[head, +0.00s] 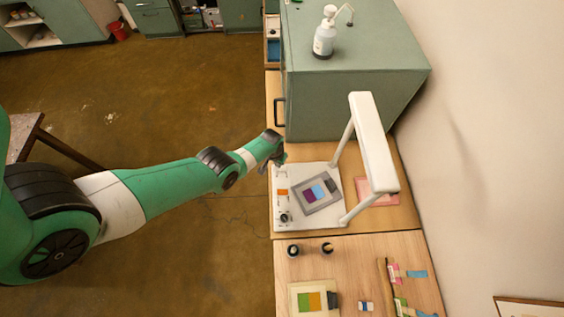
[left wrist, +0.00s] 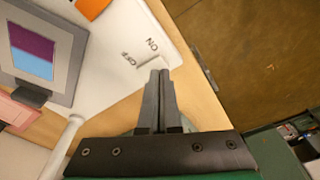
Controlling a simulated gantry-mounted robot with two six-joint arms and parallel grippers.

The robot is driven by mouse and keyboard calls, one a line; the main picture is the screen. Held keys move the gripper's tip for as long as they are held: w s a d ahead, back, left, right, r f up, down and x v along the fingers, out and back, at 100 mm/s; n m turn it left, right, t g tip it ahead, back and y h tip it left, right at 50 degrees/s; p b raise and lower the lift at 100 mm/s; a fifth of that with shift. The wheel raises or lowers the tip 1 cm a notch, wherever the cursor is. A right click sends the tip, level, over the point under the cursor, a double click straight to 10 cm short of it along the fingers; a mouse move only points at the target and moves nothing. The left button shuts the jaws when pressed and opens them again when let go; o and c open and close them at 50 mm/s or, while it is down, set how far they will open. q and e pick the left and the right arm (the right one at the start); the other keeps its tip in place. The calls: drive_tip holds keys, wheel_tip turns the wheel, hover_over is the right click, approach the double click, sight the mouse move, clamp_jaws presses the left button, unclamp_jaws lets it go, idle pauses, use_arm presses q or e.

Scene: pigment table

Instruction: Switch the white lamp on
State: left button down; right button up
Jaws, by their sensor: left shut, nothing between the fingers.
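The white lamp (head: 373,150) stands on the wooden table, a long bar raised on two posts over a flat white base (head: 322,220). My left gripper (head: 277,161) is at the base's far left corner. In the left wrist view the gripper (left wrist: 160,76) is shut and empty, its fingertips at the base's corner beside the ON and OFF lettering (left wrist: 140,53). The switch by the lettering is largely hidden by the fingertips, so its position and any contact are unclear. I cannot tell whether the lamp is lit. My right gripper is not in view.
A grey frame with purple and blue patches (head: 327,205) lies on the lamp's base. A green cabinet (head: 345,95) stands just behind, with a pump bottle (head: 324,38) on top. Small dark pots (head: 293,250) and a colour card (head: 297,301) lie nearer. Open floor is left.

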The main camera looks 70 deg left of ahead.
use_arm(q)
drive_tip(key=shift+f+b, duration=0.9)
idle(0.5)
wheel_tip(320, 180, up, 7)
drive_tip(key=p, duration=0.7)
drive_tip(key=shift+r, duration=0.1)
idle(0.5)
